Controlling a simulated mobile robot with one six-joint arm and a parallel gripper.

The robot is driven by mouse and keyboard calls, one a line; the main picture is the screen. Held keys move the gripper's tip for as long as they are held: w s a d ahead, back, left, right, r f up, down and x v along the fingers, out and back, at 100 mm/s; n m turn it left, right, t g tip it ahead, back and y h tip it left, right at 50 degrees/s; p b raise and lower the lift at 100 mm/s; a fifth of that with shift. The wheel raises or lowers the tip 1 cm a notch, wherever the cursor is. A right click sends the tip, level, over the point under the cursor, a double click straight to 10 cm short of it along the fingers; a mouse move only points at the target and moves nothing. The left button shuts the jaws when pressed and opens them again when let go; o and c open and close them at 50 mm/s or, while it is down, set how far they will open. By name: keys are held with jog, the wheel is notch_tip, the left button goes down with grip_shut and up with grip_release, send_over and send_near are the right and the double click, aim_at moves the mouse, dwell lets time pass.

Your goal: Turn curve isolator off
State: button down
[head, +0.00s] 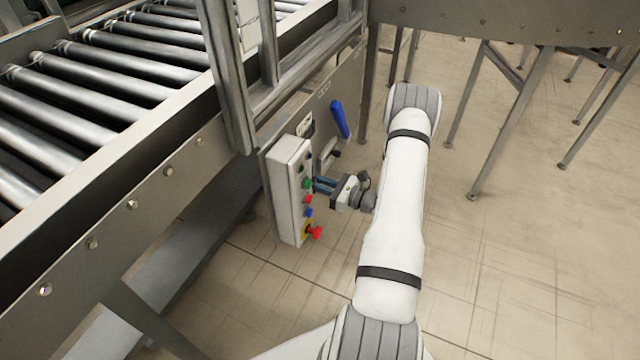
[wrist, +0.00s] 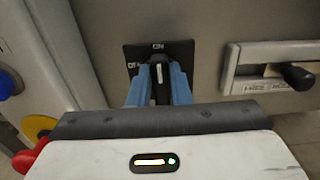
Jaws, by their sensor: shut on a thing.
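The isolator switch shows in the wrist view as a black square plate (wrist: 180,50) with a dark rotary knob (wrist: 159,72). The plate reads ON at the top and what looks like OFF at the left. The knob's white pointer mark stands nearly upright, towards ON. My gripper (wrist: 160,88) has one blue finger on each side of the knob and is shut on it. The fingers hide the lower part of the plate. In the head view my gripper (head: 323,186) reaches in at the panel beside the button box, and the knob is hidden there.
A pale control box (head: 285,190) with several coloured buttons and a red emergency stop (head: 315,232) stands just left of my gripper. A blue handle (head: 340,118) sticks out above. A slotted lever with a black knob (wrist: 298,76) is to the right. The roller conveyor (head: 100,80) fills the left.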

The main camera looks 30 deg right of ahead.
jog(key=shift+n+b, duration=0.3)
jog(key=n+b, duration=0.5)
jog(key=a+f+n+b, duration=0.1)
jog(key=n+b, duration=0.4)
jog(key=n, duration=0.1)
jog(key=s+n+b, duration=0.1)
jog(key=n+b, duration=0.4)
jog(key=n, duration=0.1)
jog(key=shift+a+f, duration=0.15)
jog(key=shift+f, duration=0.25)
jog(key=shift+r+b, duration=0.1)
jog(key=shift+b, duration=0.25)
jog(key=c, duration=1.3)
grip_release()
jog(key=shift+c, duration=0.2)
